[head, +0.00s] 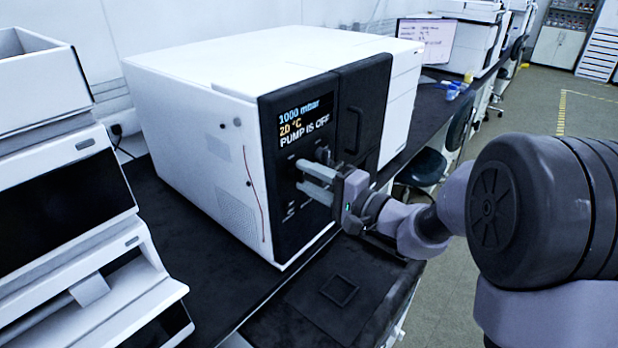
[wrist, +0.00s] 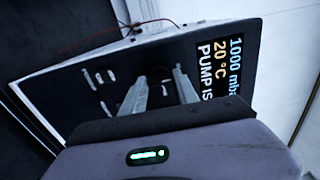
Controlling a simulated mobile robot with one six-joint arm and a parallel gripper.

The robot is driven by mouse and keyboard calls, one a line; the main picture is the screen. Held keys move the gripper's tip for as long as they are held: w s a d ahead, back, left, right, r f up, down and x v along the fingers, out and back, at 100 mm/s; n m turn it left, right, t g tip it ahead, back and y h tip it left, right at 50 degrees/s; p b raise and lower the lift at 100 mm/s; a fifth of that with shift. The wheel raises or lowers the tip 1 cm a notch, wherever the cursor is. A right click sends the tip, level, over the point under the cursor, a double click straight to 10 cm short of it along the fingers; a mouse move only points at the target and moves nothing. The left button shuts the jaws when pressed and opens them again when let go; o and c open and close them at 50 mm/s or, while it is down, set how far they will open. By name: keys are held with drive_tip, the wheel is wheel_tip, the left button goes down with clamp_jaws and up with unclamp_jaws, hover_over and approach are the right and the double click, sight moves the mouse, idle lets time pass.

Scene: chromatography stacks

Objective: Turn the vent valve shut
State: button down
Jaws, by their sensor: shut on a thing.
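The vacuum unit is a large white box (head: 230,75) with a black front panel (head: 290,225). Its display (head: 305,118) reads 1000 mbar, 20 °C and PUMP IS OFF. My gripper (head: 303,176) is at the panel just below the display, with its two pale fingers pointing at the panel and a gap between them. In the wrist view the fingers (wrist: 160,78) reach the panel beside the display (wrist: 222,68). They are shut on the vent valve, a dark part that hardly shows against the black panel. Its turn angle cannot be made out.
A dark door with a handle (head: 353,130) is right of the display. A thin red tube (head: 255,195) hangs on the unit's side. White instruments (head: 75,240) stand at left. A small square tray (head: 340,290) lies on the dark bench in front.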

idle(0.4)
drive_tip(key=c, duration=0.9)
unclamp_jaws()
drive_tip(key=p+v, duration=0.2)
drive_tip(key=v, duration=1.5)
drive_tip(key=shift+s+d, duration=0.2)
